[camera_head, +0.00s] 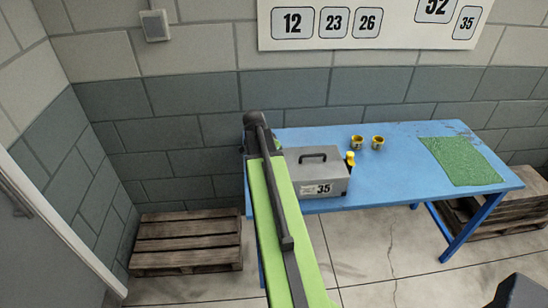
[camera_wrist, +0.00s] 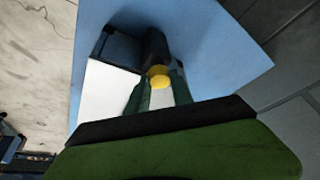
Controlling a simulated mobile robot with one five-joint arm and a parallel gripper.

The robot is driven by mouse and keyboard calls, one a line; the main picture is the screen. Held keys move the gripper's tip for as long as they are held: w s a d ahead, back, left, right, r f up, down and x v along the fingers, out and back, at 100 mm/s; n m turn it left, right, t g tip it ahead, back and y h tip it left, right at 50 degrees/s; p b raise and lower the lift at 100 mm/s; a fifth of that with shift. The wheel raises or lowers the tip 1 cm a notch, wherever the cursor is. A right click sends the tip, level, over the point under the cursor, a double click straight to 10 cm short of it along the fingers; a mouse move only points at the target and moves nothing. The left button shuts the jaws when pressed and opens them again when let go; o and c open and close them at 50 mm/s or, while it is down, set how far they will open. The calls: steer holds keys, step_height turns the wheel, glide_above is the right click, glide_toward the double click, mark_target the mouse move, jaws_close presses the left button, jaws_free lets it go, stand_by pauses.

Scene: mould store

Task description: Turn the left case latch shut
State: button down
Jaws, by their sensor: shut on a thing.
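The grey case (camera_head: 318,176), with a dark handle on its lid and a "35" label, stands on the blue table (camera_head: 400,145). A yellow-topped dark latch (camera_head: 350,159) stands upright at its right end. My green arm covers the case's left end in the head view, so the left latch and my gripper are hidden there. In the wrist view, the left latch's yellow end (camera_wrist: 158,80) sits between the fingers of my gripper (camera_wrist: 159,84), which is shut on it. A dark part adjoins the yellow end. The latch's exact angle is unclear.
Two small yellow-and-dark cups (camera_head: 357,142) (camera_head: 377,142) stand behind the case to its right. A green mat (camera_head: 460,161) lies at the table's right. A wooden pallet (camera_head: 186,242) is on the floor at left.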

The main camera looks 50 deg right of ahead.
steer(key=shift+s, duration=0.1)
steer(key=c, duration=1.1)
jaws_free()
steer(key=shift+d, duration=0.1)
steer(key=p+v, duration=1.6)
steer(key=v, duration=0.1)
steer(key=shift+r, duration=0.25)
